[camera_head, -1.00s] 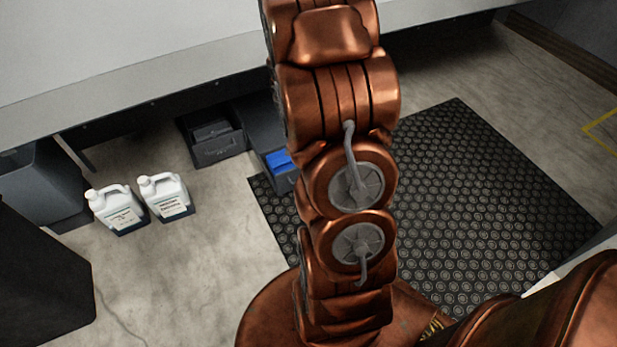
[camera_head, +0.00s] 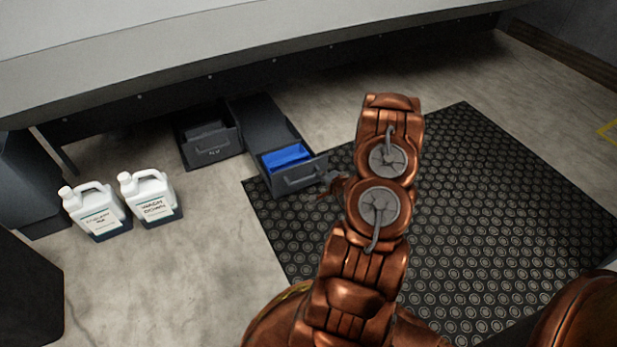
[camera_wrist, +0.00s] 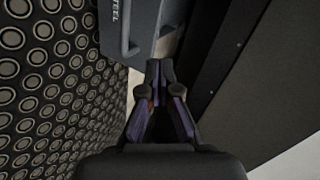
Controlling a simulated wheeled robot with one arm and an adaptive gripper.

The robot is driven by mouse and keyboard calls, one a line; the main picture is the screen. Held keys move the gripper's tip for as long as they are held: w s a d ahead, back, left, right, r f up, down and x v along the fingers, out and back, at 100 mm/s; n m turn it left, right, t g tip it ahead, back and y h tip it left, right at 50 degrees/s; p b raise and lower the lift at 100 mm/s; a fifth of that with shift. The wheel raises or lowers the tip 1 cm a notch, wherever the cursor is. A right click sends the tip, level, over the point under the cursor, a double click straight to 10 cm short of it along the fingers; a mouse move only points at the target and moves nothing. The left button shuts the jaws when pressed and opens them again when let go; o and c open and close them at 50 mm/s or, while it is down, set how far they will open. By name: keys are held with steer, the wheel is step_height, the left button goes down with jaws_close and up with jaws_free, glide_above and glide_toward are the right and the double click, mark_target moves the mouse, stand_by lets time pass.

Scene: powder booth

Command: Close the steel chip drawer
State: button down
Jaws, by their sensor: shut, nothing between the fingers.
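The steel chip drawer (camera_head: 296,179) is pulled out from under the bench, with something blue (camera_head: 285,157) inside and a bar handle on its dark front. In the wrist view, the drawer front (camera_wrist: 143,18) shows the word STEEL and the handle at the top. My gripper (camera_wrist: 158,72) is shut and empty, its tips close to the drawer's front end. I cannot tell whether they touch it. In the head view my gripper (camera_head: 331,183) is small, beside the drawer's right front corner and partly hidden by my arm.
A second dark drawer (camera_head: 213,150) stands out to the left of the steel one. Two white jugs (camera_head: 96,212) (camera_head: 150,196) stand on the floor at left. The bench (camera_head: 230,50) overhangs the drawers. A black studded mat (camera_head: 470,200) covers the floor at right.

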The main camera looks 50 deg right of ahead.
step_height(320, 180, down, 5)
steer(key=s+m+t+b, duration=0.1)
steer(key=s+m+b, duration=0.1)
steer(key=h+b, duration=0.1)
steer(key=b, duration=0.5)
glide_toward(305, 165)
steer(key=shift+m+t, duration=0.4)
steer(key=x, duration=0.2)
steer(key=f+x, duration=0.1)
steer(key=x, duration=0.2)
steer(key=shift+d+f, duration=0.1)
steer(key=shift+f, duration=0.05)
steer(key=shift+w+d, duration=0.3)
steer(key=shift+w, duration=0.4)
